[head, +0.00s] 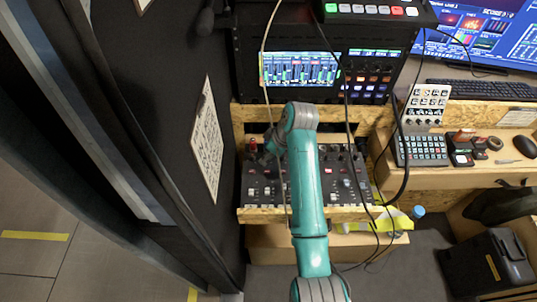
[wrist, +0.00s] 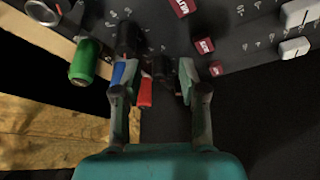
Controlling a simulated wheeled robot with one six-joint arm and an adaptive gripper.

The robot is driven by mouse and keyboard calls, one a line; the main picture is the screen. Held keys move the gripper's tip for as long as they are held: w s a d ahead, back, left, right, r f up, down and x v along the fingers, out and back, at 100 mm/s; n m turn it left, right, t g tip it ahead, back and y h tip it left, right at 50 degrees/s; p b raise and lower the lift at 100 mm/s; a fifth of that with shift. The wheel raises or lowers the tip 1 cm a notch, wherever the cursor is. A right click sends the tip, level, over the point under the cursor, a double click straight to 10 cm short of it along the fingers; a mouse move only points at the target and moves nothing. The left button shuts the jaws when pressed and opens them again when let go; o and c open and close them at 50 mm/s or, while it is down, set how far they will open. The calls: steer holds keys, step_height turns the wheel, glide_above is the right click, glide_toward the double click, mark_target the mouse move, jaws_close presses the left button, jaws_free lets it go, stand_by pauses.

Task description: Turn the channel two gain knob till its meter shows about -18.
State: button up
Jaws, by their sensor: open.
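The mixer panel (head: 336,188) lies on a chipboard shelf, with small knobs and faders. My gripper (head: 262,155) is over its upper left part, partly hidden by my arm. In the wrist view my gripper (wrist: 155,78) is open, a finger on each side of a small cluster of knobs. A red knob (wrist: 146,93) and a dark knob (wrist: 160,68) show between or behind the fingers; contact cannot be told. A green knob (wrist: 85,62) and a black knob (wrist: 130,38) stand nearby. Which knob is channel two gain is not readable. The meter screen (head: 300,68) shows blue bars; its numbers are too small.
A thin pale cable (head: 263,60) and dark cables (head: 347,110) hang across the rack and mixer. A dark wall with a paper sheet (head: 207,140) is close on the left. A desk with a keypad (head: 421,149) is at right.

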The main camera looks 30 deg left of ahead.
steer(key=shift+f, duration=0.15)
steer(key=shift+c, duration=0.2)
jaws_close()
steer(key=shift+m, duration=0.3)
